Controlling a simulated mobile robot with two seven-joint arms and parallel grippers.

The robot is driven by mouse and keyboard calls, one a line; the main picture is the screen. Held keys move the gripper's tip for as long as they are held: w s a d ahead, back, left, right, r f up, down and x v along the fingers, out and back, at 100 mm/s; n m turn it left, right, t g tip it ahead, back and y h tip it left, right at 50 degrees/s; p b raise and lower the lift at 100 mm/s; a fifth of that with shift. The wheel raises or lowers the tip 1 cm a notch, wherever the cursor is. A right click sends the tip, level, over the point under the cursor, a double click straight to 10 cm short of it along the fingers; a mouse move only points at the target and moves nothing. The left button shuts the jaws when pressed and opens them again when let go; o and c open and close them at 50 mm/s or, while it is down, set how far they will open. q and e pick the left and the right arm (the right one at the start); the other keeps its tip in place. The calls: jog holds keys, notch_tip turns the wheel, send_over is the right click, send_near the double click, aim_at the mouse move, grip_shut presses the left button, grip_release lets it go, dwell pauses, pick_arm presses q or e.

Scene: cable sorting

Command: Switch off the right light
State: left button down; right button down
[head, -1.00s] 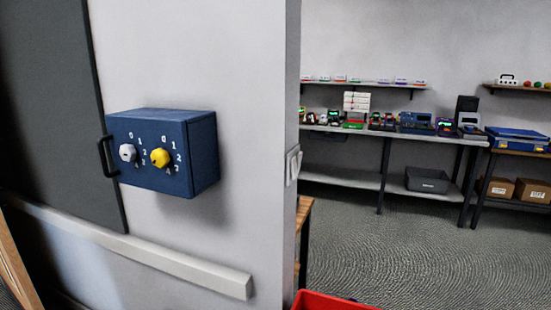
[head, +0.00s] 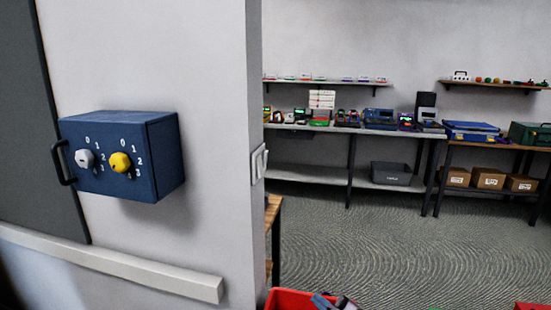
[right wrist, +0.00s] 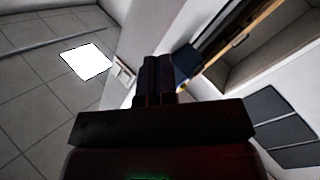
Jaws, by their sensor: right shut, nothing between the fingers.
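A white double light switch (head: 258,163) with two rockers side by side sits on the narrow end face of the wall, right of the blue box. The rocker positions are too small to tell. The switch also shows in the right wrist view (right wrist: 122,73), just left of my fingers. My right gripper (right wrist: 160,62) is shut and empty, apart from the switch. My left gripper is not in view.
A blue box (head: 160,160) with a white knob (head: 84,158) and a yellow knob (head: 120,162) juts from the wall. Shelves with devices stand behind. A bright ceiling panel (right wrist: 86,61) shows in the wrist view.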

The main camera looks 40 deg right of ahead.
jog(key=w+d+r+n+g+y, duration=0.1)
jog(key=w+d+r+n+y, duration=0.2)
jog(key=r, duration=0.6)
jog(key=w+d+r+n+g+y, duration=0.1)
jog(key=w+d+r+n+y, duration=0.3)
jog(key=r+n, duration=0.4)
jog(key=w+d+r+n+g+y, duration=0.1)
jog(key=w+d+r+n+y, duration=0.2)
jog(key=r, duration=0.9)
jog(key=w+d+n, duration=0.1)
jog(key=w+n, duration=0.1)
jog(key=n, duration=0.1)
jog(key=shift+d+g+y, duration=0.3)
jog(key=shift+d+y, duration=0.05)
jog(key=shift+y, duration=0.05)
jog(key=shift+w, duration=0.1)
jog(key=x, duration=1.4)
jog(key=shift+a, duration=0.1)
jog(key=s+d+r+p, duration=0.1)
jog(key=s+d+r, duration=0.1)
jog(key=s+d, duration=0.7)
jog(key=shift+s, duration=0.8)
